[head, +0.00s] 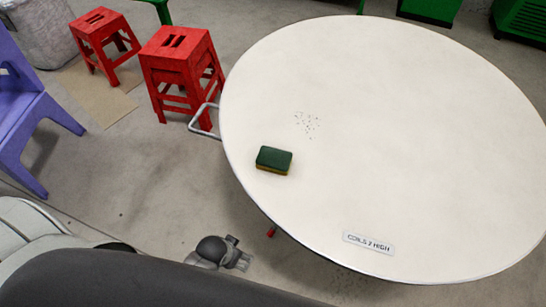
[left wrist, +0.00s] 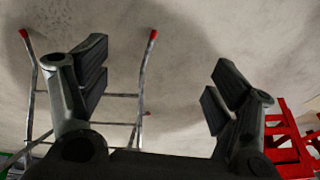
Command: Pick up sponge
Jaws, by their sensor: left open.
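A sponge (head: 273,160), green on top and yellow below, lies flat on the white round table (head: 400,110) near its left edge in the head view. My left gripper (left wrist: 160,78) is open in the left wrist view, with its two dark fingers wide apart and nothing between them. The sponge does not show in the left wrist view, which looks onto grey floor and a metal frame. My right gripper is not in view.
Dark specks (head: 308,123) and a label (head: 368,243) are on the table, otherwise bare. Red stools (head: 183,70) and a purple chair (head: 30,110) stand left. A metal frame (left wrist: 140,90) with red tips shows in the left wrist view.

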